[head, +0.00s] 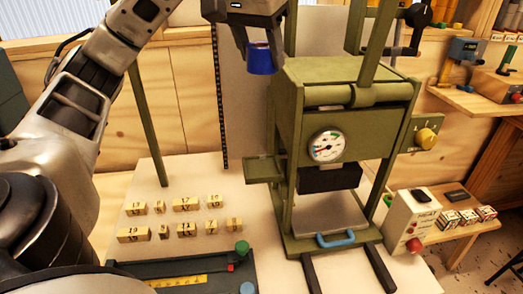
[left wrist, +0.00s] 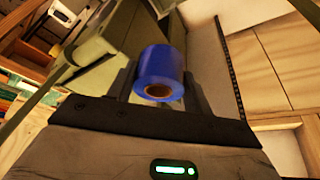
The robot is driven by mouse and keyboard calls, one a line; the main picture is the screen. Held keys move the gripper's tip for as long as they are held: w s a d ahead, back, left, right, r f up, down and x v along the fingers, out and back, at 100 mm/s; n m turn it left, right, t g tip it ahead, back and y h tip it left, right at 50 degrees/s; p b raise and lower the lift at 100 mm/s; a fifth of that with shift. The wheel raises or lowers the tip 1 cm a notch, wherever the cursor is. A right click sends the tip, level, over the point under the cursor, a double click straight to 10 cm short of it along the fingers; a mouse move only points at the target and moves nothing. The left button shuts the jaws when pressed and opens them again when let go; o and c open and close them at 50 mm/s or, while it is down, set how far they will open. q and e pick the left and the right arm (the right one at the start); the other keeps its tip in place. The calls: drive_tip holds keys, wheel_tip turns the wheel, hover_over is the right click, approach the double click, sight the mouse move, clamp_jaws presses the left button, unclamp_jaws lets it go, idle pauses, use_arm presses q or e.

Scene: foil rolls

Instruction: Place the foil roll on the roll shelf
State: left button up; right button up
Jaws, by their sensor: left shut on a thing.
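The foil roll (head: 262,62) is a small blue roll. My left gripper (head: 259,46) is shut on it and holds it in the air at the upper left of the green press. In the left wrist view the blue foil roll (left wrist: 161,72) sits between the two dark fingers, with its brown core end facing the camera. The green press (head: 345,100) has a round gauge on its front. I cannot make out with certainty which part is the roll shelf. My right gripper is not in view.
Several wooden number blocks (head: 183,204) stand on the pale table (head: 120,235). A dark tray with a yellow ruler (head: 180,281) lies at the front. A grey control box (head: 410,222) stands right of the press. Wooden wall shelves (head: 470,102) hold tools and small boxes at right.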

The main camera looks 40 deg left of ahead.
use_arm(q)
wheel_tip(320, 180, down, 22)
drive_tip(key=shift+r, duration=0.2)
idle(0.5)
drive_tip(key=o, duration=0.6)
drive_tip(key=shift+f, duration=0.15)
drive_tip(key=o, duration=0.4)
drive_tip(key=v, duration=1.2)
drive_tip(key=shift+d, duration=0.1)
